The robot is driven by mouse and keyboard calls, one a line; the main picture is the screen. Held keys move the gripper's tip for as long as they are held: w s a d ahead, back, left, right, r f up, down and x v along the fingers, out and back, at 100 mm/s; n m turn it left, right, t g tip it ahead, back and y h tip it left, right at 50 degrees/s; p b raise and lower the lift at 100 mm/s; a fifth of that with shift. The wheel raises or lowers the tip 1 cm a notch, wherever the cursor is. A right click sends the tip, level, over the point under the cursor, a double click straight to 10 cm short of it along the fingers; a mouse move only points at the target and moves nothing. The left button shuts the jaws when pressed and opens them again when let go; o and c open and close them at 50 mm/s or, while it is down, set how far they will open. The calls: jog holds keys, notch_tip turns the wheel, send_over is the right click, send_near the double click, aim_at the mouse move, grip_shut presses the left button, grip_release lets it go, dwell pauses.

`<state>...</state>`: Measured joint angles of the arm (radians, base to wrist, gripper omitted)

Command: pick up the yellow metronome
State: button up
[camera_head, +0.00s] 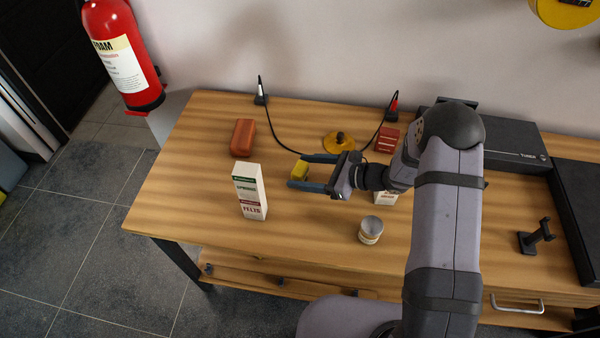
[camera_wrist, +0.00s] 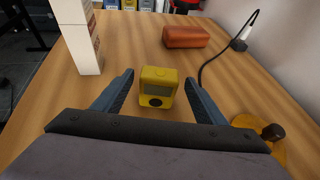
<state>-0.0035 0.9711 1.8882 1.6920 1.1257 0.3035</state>
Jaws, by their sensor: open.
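The yellow metronome (camera_head: 300,170) is a small boxy device on the wooden table. In the wrist view the metronome (camera_wrist: 158,88) stands upright, with a grey display and a dark round dial on the face towards me. My gripper (camera_head: 302,171) is open, with its blue-grey fingers on either side of the metronome. In the wrist view my gripper (camera_wrist: 160,84) shows a gap between each finger and the metronome. The metronome's far side is hidden.
A white carton (camera_head: 250,192) stands left of the gripper. An orange-brown case (camera_head: 243,138) lies beyond it. A yellow round object with a dark knob (camera_head: 338,142) and a black cable (camera_head: 275,133) lie towards the wall. A tin (camera_head: 370,230) stands near the front.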

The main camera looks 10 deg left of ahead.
aim_at(289, 177)
jog(key=shift+a+f+p, duration=0.1)
jog(key=shift+a+p, duration=0.25)
jog(key=shift+a, duration=0.2)
jog(key=shift+p+x, duration=0.6)
jog(key=shift+x, duration=1.45)
jog(key=shift+c, duration=0.6)
jog(key=c, duration=1.1)
